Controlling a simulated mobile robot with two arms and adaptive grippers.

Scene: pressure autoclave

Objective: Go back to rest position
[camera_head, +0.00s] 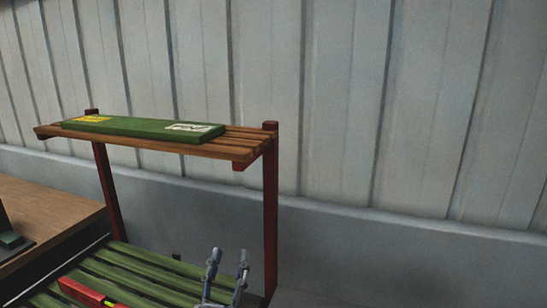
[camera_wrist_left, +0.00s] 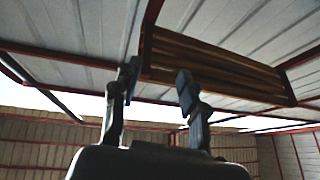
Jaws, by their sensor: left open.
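My left gripper (camera_head: 226,272) shows at the bottom of the head view, with its two fingers pointing up and apart, in front of the green slatted surface (camera_head: 150,272). It is open, and nothing shows between its fingers. In the left wrist view the left gripper (camera_wrist_left: 158,85) also shows open and empty, pointing up, with the underside of the wooden shelf (camera_wrist_left: 215,62) beyond it. My right gripper is in neither view.
The wooden shelf (camera_head: 240,150) stands on red posts (camera_head: 270,215) and bears a flat green box (camera_head: 145,128). A red level (camera_head: 88,293) lies on the green slats. A brown table (camera_head: 45,215) is at left. A corrugated wall (camera_head: 400,110) closes the back.

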